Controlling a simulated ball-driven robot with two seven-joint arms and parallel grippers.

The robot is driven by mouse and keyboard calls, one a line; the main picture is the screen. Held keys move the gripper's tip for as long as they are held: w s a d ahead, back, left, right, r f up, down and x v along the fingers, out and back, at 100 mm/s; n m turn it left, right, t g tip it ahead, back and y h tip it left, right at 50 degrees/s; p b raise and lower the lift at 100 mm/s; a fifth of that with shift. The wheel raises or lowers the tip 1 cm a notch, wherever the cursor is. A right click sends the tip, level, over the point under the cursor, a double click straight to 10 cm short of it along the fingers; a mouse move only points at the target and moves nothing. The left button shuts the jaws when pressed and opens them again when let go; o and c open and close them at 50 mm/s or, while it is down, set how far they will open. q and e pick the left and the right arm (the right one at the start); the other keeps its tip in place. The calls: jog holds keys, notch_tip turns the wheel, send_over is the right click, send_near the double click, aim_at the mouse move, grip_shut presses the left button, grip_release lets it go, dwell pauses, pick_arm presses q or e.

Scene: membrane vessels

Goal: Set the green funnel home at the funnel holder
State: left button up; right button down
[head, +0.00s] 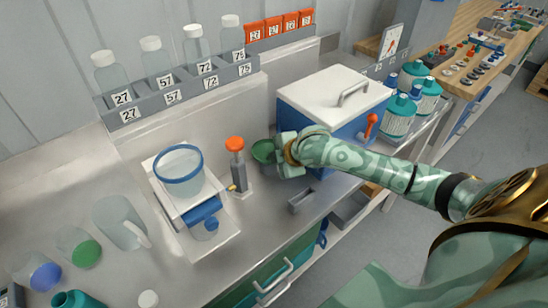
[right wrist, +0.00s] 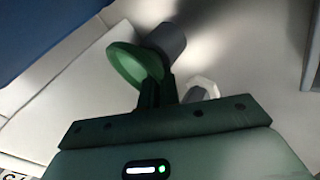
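The green funnel (head: 264,151) is held up over the bench in front of the blue box with the white lid. My right gripper (head: 281,152) is at its right side. In the right wrist view the green rim of the funnel (right wrist: 130,66) is tilted, with a grey cylindrical part (right wrist: 166,40) beside it. The dark fingers of my right gripper (right wrist: 158,92) are close together at the funnel and look shut on it. I cannot surely tell the funnel holder; a small grey slotted block (head: 302,200) stands near the bench's front edge. My left gripper is out of view.
An orange-capped bottle (head: 237,168) stands just left of the funnel. The blue box (head: 335,118) is behind it. A blue-rimmed vessel (head: 180,172) sits on a white device further left. A numbered bottle rack (head: 185,93) runs along the back.

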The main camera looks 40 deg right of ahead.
jog(key=shift+f+p, duration=0.1)
jog(key=shift+p, duration=0.2)
jog(key=shift+s+f, duration=0.1)
jog(key=shift+f, duration=0.05)
dwell(0.3)
jog(key=c, duration=1.6)
grip_release()
jog(key=shift+o, duration=0.2)
jog(key=p+v, duration=0.5)
jog(key=v, duration=1.1)
